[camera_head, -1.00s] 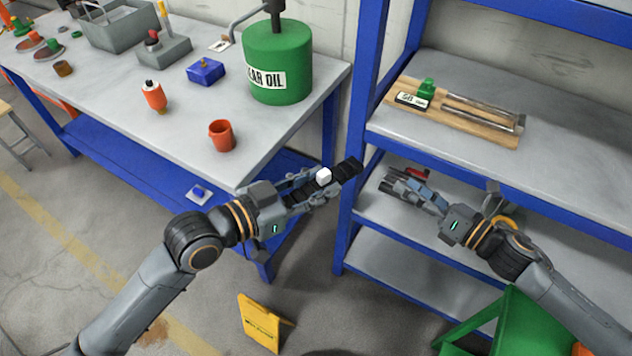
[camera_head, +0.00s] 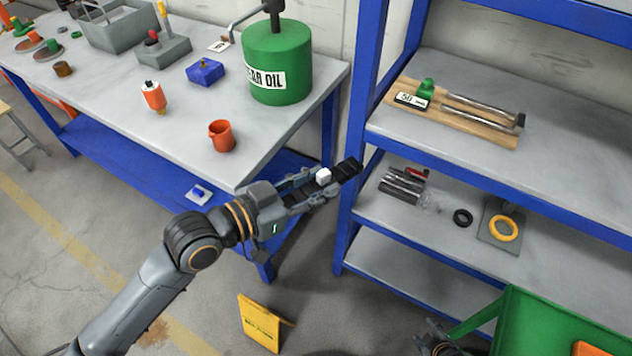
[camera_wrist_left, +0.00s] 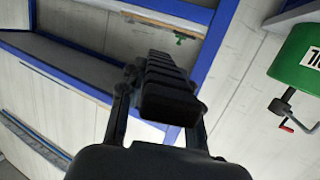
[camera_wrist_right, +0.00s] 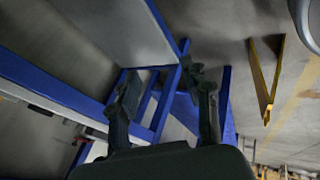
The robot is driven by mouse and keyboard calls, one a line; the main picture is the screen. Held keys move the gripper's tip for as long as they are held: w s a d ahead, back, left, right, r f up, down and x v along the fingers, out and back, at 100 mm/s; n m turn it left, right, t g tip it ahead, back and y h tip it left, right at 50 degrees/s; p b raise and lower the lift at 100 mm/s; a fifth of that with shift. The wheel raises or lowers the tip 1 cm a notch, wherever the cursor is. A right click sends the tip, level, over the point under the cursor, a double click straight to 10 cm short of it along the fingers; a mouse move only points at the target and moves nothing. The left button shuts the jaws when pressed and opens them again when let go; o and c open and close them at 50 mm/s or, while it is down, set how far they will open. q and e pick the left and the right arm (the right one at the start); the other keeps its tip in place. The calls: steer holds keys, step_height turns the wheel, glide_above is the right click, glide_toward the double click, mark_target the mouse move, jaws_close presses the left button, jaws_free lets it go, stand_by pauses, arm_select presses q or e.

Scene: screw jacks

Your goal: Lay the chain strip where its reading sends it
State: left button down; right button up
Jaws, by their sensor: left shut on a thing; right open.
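My left gripper (camera_head: 312,186) is shut on the chain strip (camera_head: 347,169), a black segmented strip sticking out past the fingertips. It is held in the air between the workbench and the shelf rack. A small white block (camera_head: 323,175) shows at the fingers. The left wrist view shows the strip (camera_wrist_left: 168,92) between the two fingers. A wooden board (camera_head: 455,128) on the upper shelf carries a green block (camera_head: 427,87), a small display (camera_head: 411,100) that seems to read 50, and metal rods. My right gripper (camera_wrist_right: 163,100) is open and empty; only part shows low in the head view.
The lower shelf holds dark cylinders (camera_head: 401,186), a black ring (camera_head: 463,217) and a yellow ring (camera_head: 504,229). The workbench carries a green oil can (camera_head: 278,65), an orange cup (camera_head: 222,136) and a blue block (camera_head: 206,71). A yellow floor sign (camera_head: 259,324) stands below.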

arm_select(q)
steer(key=shift+r, duration=0.2)
steer(key=w+a+n+t+y, duration=0.1)
steer(key=a+n+t+y, duration=0.5)
steer(key=a, duration=1.4)
steer(key=n+y, duration=0.4)
steer(key=y, duration=0.2)
steer(key=shift+n+t+y, duration=0.3)
steer(key=shift+n+y, duration=0.1)
arm_select(e)
steer(key=s+a+f+m+g, duration=0.2)
steer(key=s+a+f, duration=0.1)
steer(key=s, duration=0.4)
steer(key=s+a+f+m+g, duration=0.2)
steer(key=s+a+f+m, duration=0.1)
steer(key=s, duration=0.4)
steer(key=s+a+f+m+g, duration=0.1)
steer(key=s+a+f+m, duration=0.1)
steer(key=s, duration=0.5)
steer(key=shift+s+a+f+m+g, duration=0.3)
steer(key=shift+s+a+f+g, duration=0.1)
steer(key=shift+a+f, duration=0.1)
